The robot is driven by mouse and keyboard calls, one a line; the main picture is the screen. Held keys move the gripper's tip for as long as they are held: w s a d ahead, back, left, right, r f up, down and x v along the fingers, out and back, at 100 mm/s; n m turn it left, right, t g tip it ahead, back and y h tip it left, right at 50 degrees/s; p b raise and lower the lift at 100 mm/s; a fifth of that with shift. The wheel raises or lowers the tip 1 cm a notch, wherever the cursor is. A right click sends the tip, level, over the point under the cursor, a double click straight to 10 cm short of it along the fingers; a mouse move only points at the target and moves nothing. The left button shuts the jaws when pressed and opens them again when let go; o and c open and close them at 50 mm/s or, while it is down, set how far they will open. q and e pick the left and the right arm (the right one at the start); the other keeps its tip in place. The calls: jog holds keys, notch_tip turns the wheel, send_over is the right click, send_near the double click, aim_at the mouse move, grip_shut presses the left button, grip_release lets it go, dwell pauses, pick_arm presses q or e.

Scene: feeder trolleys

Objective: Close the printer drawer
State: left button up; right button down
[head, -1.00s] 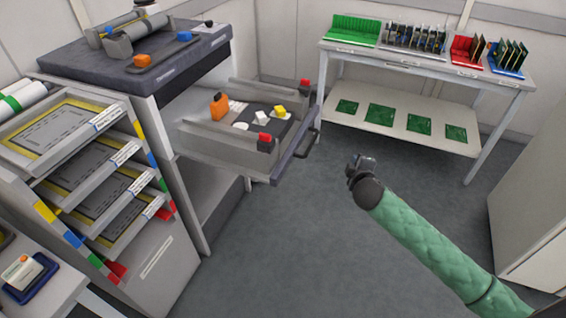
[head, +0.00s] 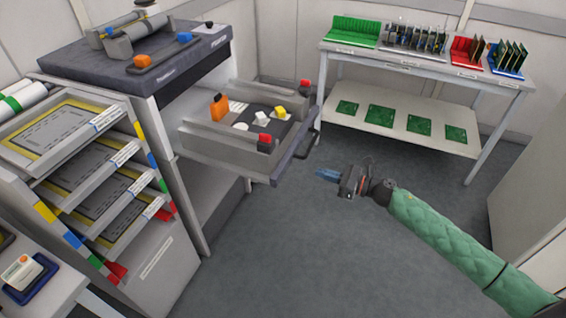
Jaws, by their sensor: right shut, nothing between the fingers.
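The printer drawer (head: 203,147) is pulled out to the right from the grey printer cabinet (head: 190,75) with the dark top. Its dark front panel (head: 297,152) carries a black bar handle (head: 309,146). Inside the drawer lie an orange bottle, small yellow and white pieces and other small items, with red blocks at its front corners. My right gripper (head: 321,173) is shut and empty. Its blue fingertips point left toward the drawer front, a little right of and apart from it in the picture. My left gripper is not in view.
A rack of sloped trays (head: 160,255) stands at the left, beside the printer. A white table (head: 336,48) with green, red and blue board holders stands at the back. A pale cabinet (head: 528,215) is at the right. The grey floor between is clear.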

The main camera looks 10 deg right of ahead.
jog(key=n, duration=0.1)
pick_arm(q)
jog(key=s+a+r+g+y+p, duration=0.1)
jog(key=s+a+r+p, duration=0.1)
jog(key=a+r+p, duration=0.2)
pick_arm(e)
send_near(274, 160)
jog(key=a, duration=0.1)
jog(key=x, duration=0.2)
jog(key=p+x, duration=0.1)
jog(key=x, duration=0.2)
jog(key=shift+w+d+r, duration=0.1)
jog(key=shift+w, duration=0.25)
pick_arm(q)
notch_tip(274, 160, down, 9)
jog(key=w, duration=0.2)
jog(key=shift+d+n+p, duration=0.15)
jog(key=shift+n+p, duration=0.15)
pick_arm(e)
jog(key=shift+w+a, duration=0.2)
jog(key=shift+a, duration=0.1)
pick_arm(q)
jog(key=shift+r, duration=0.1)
pick_arm(e)
jog(key=shift+a, duration=0.1)
